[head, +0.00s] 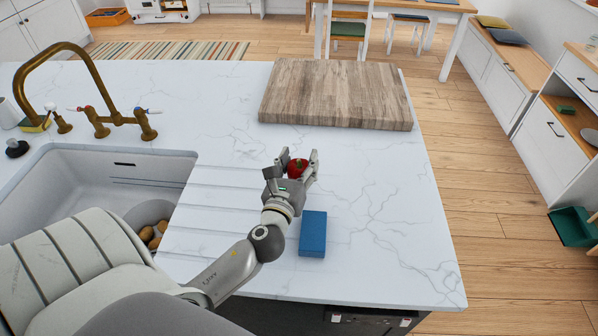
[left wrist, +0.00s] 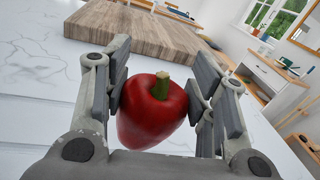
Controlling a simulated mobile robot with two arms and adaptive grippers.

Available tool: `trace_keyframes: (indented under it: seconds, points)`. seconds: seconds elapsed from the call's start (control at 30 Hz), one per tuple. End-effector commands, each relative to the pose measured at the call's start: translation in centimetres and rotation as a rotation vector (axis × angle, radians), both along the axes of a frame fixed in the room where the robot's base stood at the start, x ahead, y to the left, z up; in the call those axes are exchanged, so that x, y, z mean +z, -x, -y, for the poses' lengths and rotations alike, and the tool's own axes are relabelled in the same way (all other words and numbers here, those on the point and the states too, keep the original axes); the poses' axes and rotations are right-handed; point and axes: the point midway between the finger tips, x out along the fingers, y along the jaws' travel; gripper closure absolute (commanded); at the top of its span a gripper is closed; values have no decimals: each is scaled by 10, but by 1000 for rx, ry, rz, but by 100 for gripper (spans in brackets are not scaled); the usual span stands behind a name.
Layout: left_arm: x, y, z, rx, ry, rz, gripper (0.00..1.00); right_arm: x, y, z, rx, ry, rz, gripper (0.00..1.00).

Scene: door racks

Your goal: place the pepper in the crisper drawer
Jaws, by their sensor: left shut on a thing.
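The red pepper (head: 297,168) with a green stem is held between the fingers of my left gripper (head: 297,163), over the white marble counter. In the left wrist view the pepper (left wrist: 152,110) sits between the two finger pads of the left gripper (left wrist: 160,98), its stem facing up. My left arm comes in from the lower left. My right gripper is not in view. No crisper drawer can be made out in either view.
A blue block (head: 313,233) lies on the counter (head: 385,230) just right of my left forearm. A wooden cutting board (head: 335,95) lies farther back. A sink (head: 90,185) with a brass tap (head: 75,50) is at the left. Clear counter lies to the right.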

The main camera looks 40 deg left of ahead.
Motion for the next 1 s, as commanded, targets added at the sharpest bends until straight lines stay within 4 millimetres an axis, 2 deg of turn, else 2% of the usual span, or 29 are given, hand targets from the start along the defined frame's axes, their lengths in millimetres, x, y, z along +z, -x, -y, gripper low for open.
trace_keyframes:
  seconds: [0.17,0.33,0.77,0.8,0.93,1.0]
  points:
    - [-14,-9,-6,1,0,-1,71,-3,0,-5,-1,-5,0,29]
    - [-38,-7,-5,1,0,-3,71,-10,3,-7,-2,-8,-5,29]
    - [-45,-7,-5,0,-1,-1,71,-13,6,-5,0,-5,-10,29]
    - [-45,-7,-5,0,-1,-1,45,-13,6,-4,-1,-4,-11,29]
    - [-44,-7,-5,0,0,-2,29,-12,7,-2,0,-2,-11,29]
    - [-44,-7,-5,0,0,-2,26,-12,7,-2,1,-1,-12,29]
